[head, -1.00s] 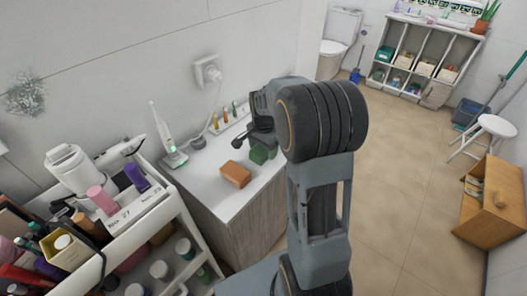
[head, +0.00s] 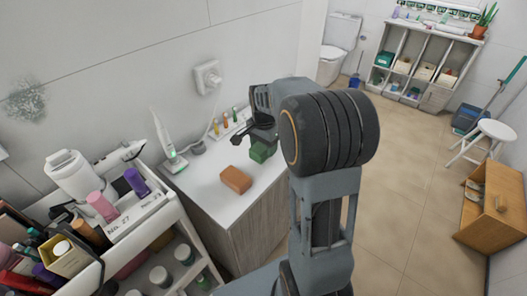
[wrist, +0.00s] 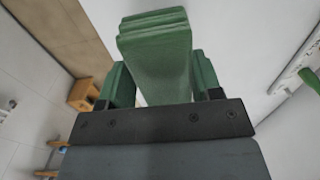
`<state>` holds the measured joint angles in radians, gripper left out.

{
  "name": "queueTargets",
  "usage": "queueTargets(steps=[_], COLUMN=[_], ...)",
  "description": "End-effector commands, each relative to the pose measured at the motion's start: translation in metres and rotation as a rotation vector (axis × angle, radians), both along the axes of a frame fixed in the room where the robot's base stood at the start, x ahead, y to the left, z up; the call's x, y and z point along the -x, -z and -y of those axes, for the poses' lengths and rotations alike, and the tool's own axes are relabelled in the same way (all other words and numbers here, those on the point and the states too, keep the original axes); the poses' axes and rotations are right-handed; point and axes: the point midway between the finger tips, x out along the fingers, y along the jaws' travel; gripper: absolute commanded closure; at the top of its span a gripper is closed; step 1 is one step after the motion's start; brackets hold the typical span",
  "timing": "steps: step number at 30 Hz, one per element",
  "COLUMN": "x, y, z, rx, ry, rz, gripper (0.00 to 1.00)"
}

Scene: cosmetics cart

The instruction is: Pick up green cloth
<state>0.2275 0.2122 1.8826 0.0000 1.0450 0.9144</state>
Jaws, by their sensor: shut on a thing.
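The green cloth (head: 262,151) is a folded stack in the head view, at the right part of the white counter top (head: 205,190). It also fills the upper middle of the wrist view (wrist: 156,50). My gripper (head: 260,137) is shut on the green cloth, with folds bulging out between and beside the fingers. My gripper's dark bar crosses the wrist view below the cloth. My wrist and arm hide part of the counter behind them. Whether the cloth's underside clears the counter is hard to tell.
A brown folded block (head: 236,180) lies on the counter, left of the cloth. A white electric toothbrush (head: 165,140) and small bottles (head: 226,121) stand along the wall. A crowded cosmetics cart (head: 150,215) is at left. A stool (head: 497,130) and open floor lie at right.

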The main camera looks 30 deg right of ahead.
Motion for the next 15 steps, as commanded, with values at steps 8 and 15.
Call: queueTargets(steps=[8,15], x=[0.05,0.099], y=[-0.059,-0.077], z=[-0.005,-0.01], rx=[0.002,0.001], ry=[0.0,0.001], rz=[0.006,0.003], gripper=[0.68,0.68])
